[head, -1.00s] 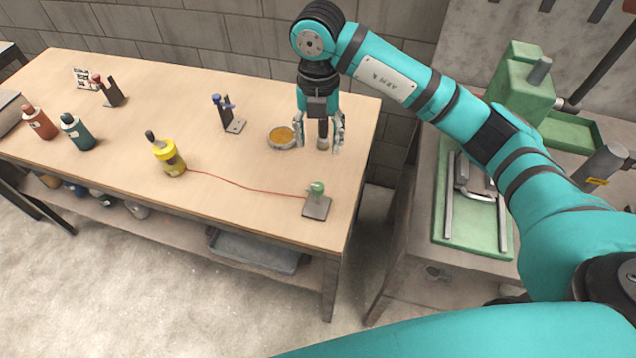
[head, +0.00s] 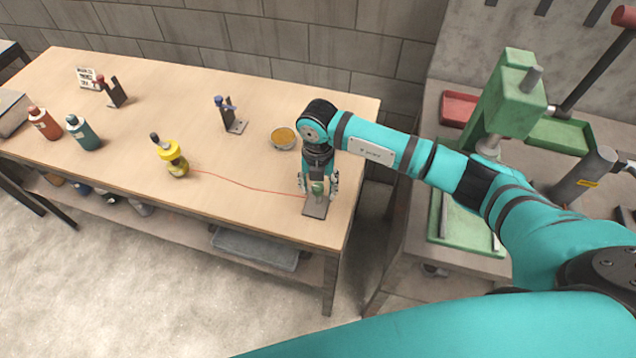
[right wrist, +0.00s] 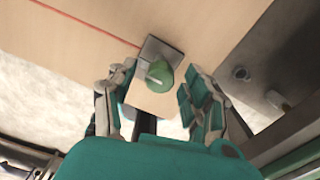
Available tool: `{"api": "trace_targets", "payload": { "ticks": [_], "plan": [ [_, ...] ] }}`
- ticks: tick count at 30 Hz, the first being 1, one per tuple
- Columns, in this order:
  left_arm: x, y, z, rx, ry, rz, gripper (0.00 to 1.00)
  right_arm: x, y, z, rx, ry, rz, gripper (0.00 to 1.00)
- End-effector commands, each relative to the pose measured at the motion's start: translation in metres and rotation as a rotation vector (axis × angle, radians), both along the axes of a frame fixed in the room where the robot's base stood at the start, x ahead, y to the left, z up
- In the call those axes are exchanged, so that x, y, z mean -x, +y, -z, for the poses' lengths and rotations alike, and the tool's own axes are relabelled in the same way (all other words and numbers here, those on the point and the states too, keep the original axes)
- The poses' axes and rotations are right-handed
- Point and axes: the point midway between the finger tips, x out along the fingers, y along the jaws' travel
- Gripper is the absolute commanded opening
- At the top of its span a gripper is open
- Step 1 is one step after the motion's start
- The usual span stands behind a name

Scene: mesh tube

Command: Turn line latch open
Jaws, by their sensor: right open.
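The line latch is a green knob (right wrist: 159,74) on a grey metal plate (head: 316,208) near the table's front right corner. In the head view the knob (head: 317,188) is partly hidden by my right gripper (head: 318,190), which is directly over it. In the right wrist view the open fingers of my right gripper (right wrist: 160,92) stand on either side of the knob, apart from it as far as I can tell. A pale bar shows across the knob's top. A red line (head: 243,187) runs from the plate to a yellow bottle (head: 173,160). My left gripper is not in view.
A dish of amber grains (head: 283,137) and a blue-topped bracket (head: 231,115) stand farther back on the wooden table (head: 130,185). A green press (head: 505,110) stands on the bench to the right. The table middle is mostly clear.

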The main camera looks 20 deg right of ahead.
Motion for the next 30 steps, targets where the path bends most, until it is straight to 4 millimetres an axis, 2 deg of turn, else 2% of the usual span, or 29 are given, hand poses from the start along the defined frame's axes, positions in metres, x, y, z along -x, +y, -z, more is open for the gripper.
{"api": "trace_targets", "payload": {
  "ticks": [6,18,30],
  "plan": [
    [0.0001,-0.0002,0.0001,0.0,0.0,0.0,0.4,0.0,0.0001,0.0005,0.0,0.0,0.0,0.51],
    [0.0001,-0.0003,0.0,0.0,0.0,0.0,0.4,-0.0001,0.0001,0.0,0.0,0.0,0.0,0.0],
    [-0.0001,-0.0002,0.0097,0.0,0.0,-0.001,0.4,-0.0009,-0.0005,0.0018,0.001,-0.003,-0.073,0.0]
  ]
}}
